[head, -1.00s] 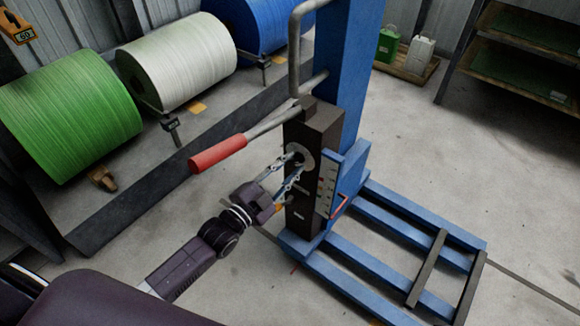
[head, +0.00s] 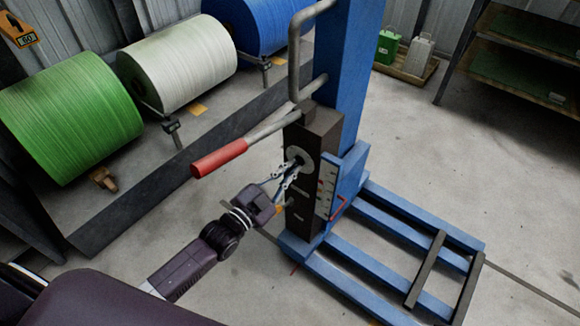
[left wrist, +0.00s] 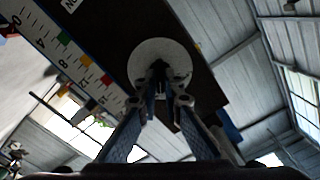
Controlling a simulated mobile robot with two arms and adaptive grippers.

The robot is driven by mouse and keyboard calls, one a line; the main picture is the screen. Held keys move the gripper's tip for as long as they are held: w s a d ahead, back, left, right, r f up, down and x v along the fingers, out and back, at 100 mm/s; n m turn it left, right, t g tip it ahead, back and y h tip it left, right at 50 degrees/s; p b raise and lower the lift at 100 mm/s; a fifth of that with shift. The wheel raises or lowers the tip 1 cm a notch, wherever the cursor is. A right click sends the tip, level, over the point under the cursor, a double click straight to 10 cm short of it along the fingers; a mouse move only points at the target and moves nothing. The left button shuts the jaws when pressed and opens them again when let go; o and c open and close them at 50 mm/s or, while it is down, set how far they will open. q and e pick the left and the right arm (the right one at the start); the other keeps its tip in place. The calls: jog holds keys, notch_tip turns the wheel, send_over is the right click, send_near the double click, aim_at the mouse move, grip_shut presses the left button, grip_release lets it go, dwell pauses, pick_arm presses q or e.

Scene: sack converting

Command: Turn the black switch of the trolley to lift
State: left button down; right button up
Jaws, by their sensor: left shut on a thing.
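The blue trolley (head: 338,80) stands right of centre in the head view, with a dark control box (head: 301,205) on its near side. A round grey plate (head: 306,154) is on the box's upper face. In the left wrist view the plate (left wrist: 152,52) carries the small black switch (left wrist: 172,70) at its middle. My left gripper (head: 288,168) reaches in from the lower left. In the wrist view its fingertips (left wrist: 169,92) are closed on the switch and partly hide it. The switch's exact angle is hard to tell. My right gripper is not in view.
A red-handled lever (head: 219,158) sticks out left of the box, above my left gripper. A scale strip (head: 327,184) with coloured marks is beside the box. Green (head: 68,112), white (head: 178,60) and blue rolls stand at the back left. Bare floor lies at lower left.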

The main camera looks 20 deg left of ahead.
pick_arm(q)
jog(key=shift+r+n, duration=0.1)
jog(key=shift+n, duration=0.4)
jog(key=n+p, duration=0.2)
jog(key=shift+n, duration=0.3)
jog(key=n+p, duration=0.1)
jog(key=n, duration=0.3)
jog(key=shift+n, duration=0.3)
jog(key=shift+n+p, duration=0.4)
jog(key=shift+n, duration=3.4)
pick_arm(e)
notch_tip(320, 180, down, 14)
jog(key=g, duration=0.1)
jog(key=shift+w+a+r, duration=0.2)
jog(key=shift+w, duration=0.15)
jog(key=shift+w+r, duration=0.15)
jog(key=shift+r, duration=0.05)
